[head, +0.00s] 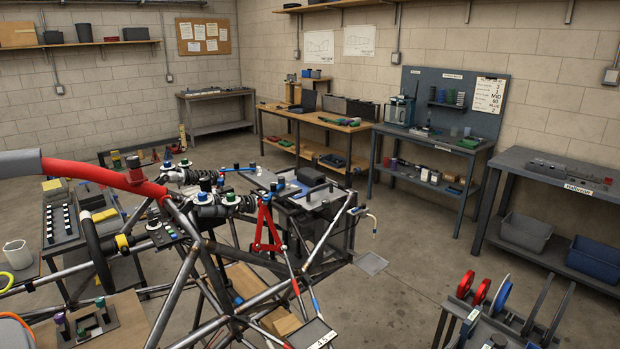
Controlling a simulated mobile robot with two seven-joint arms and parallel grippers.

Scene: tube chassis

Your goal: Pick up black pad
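No black pad can be singled out with certainty. A black rounded block (311,176) sits on the dark cart top behind the tube chassis (185,270); I cannot tell if it is the pad. The chassis fills the left and middle foreground, with bare metal tubes, a red padded tube (105,178), and a black steering wheel (96,250). Neither of my grippers shows in the head view.
A dark tray of small parts (62,222) and a white mug (18,254) are at the left. A rack with red and blue discs (502,297) stands at lower right. Workbenches (437,135) line the back wall. The concrete floor (410,225) between is mostly open.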

